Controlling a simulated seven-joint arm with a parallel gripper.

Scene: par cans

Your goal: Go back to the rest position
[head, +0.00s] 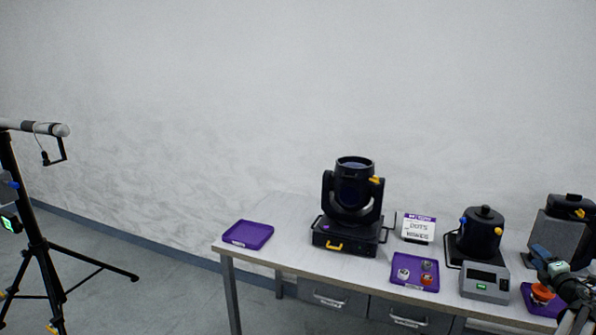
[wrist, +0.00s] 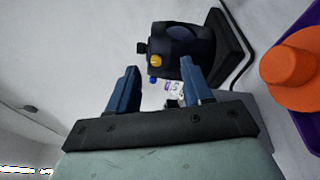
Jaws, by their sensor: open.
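My gripper (head: 541,256) is at the right end of the table in the head view, raised above a purple tray. In the wrist view its two blue fingers (wrist: 158,70) stand apart with nothing held between them. Beyond the fingertips is a black round device (wrist: 185,48) with a yellow knob, apart from the fingers. An orange round object (wrist: 293,72) lies to the right of the fingers, on a purple tray (wrist: 308,128). The same orange object (head: 542,293) shows below my gripper in the head view.
The table (head: 290,258) carries a moving-head lamp (head: 352,205), an empty purple tray (head: 248,234), a purple tray (head: 404,278) with small cans, a sign (head: 418,228), the black device (head: 480,233), a grey display box (head: 484,283) and a grey-black unit (head: 560,240). A tripod (head: 38,240) stands left.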

